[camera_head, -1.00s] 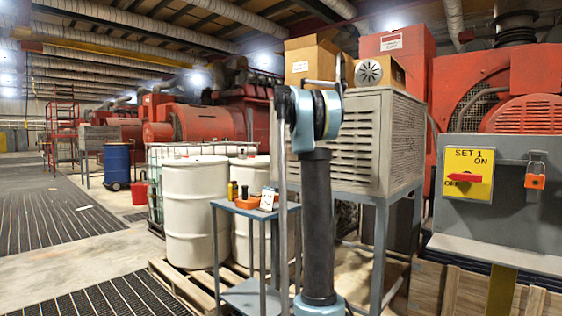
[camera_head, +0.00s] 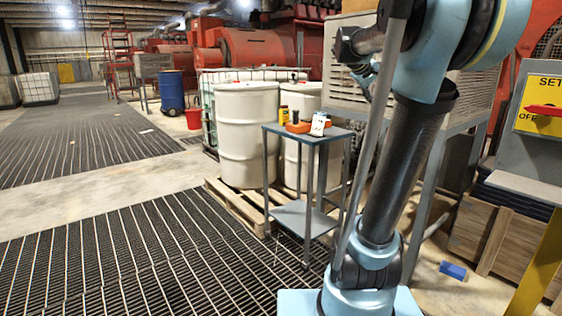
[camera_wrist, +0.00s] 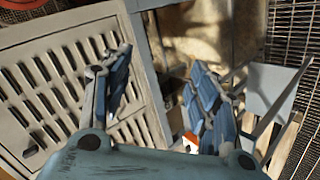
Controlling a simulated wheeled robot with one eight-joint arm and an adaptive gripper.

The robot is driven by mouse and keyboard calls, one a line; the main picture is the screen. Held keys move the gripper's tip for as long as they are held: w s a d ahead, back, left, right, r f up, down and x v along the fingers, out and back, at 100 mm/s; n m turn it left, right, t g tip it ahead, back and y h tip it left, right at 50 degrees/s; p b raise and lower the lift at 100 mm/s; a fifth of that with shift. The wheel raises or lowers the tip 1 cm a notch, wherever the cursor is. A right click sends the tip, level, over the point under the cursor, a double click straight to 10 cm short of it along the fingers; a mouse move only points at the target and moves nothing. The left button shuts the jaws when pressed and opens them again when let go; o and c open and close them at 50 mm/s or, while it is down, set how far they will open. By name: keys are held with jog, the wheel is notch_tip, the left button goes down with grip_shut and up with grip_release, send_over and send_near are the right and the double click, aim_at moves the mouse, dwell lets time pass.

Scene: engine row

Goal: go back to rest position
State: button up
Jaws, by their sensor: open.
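My gripper (camera_wrist: 160,92) is open in the wrist view, with its two blue padded fingers well apart and nothing between them. Beyond the fingers is the grey slatted cabinet (camera_wrist: 45,75), which lies to the left in that view. In the head view my arm rises at the right of centre, leaning to the right, and its upper part runs out of the top of the picture.
A small grey table (camera_head: 312,134) stands left of my arm, with an orange item (camera_head: 298,127) and a yellow bottle (camera_head: 283,115) on it. White drums (camera_head: 247,140) stand behind on a pallet (camera_head: 237,200). A yellow switch panel (camera_head: 541,105) is at the right. The grating at left is clear.

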jog(key=s+a+f+g+y, duration=0.1)
jog(key=s+a+f+y, duration=0.2)
jog(key=s+f, duration=0.7)
jog(key=s+a+f+m+g+y, duration=0.1)
jog(key=s+a+f+y, duration=0.2)
jog(key=s+a+f, duration=0.5)
jog(key=s+a+f+g+y, duration=0.1)
jog(key=s+a+f, duration=0.5)
jog(key=s+f, duration=0.7)
notch_tip(320, 180, down, 6)
jog(key=shift+a+r+m+y, duration=0.2)
jog(key=shift+m+y, duration=0.2)
jog(key=shift+y, duration=0.5)
